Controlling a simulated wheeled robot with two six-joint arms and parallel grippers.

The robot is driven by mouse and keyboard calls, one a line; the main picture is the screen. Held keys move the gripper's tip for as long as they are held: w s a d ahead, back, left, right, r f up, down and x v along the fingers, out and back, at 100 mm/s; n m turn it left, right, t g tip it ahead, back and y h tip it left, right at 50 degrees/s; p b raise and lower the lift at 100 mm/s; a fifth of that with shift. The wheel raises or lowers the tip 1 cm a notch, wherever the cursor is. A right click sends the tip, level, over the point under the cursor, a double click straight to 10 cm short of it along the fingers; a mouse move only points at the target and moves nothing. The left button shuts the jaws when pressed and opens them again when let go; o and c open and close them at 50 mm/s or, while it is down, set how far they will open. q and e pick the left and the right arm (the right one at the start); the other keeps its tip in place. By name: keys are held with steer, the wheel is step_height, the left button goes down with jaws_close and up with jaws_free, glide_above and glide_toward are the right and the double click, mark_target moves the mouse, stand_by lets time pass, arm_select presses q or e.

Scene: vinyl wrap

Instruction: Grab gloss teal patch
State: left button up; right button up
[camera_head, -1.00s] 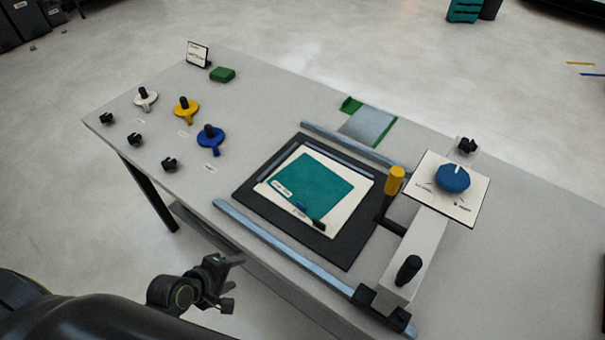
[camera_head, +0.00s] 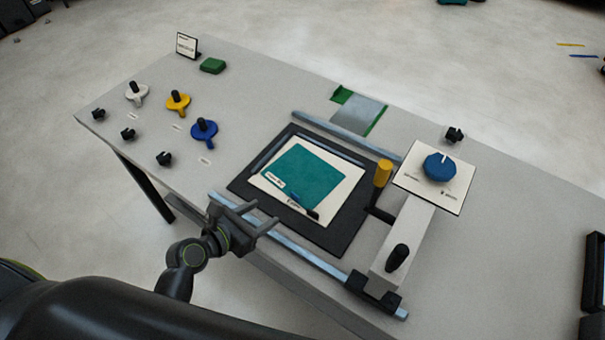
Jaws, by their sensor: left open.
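The teal patch (camera_head: 307,172) lies flat on a cream sheet (camera_head: 344,196) on the black mat (camera_head: 344,238) in the middle of the table. A small white label sits on its lower left corner, and a small dark tab shows at the sheet's front edge. My left gripper (camera_head: 262,216) is open and empty, above the table's front edge near the front rail, left of and in front of the patch. It is apart from the patch. My right gripper is not in view.
Metal rails (camera_head: 312,265) run in front of and behind the mat. A carriage with a yellow knob (camera_head: 383,172), black handle (camera_head: 397,257) and blue dial (camera_head: 439,167) stands right of it.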

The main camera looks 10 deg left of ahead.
mark_target(294, 196)
arm_select(q)
steer(key=p+x, duration=0.1)
steer(key=x, duration=1.1)
steer(key=shift+f, duration=0.2)
steer(key=shift+s, duration=0.1)
steer(key=c, duration=1)
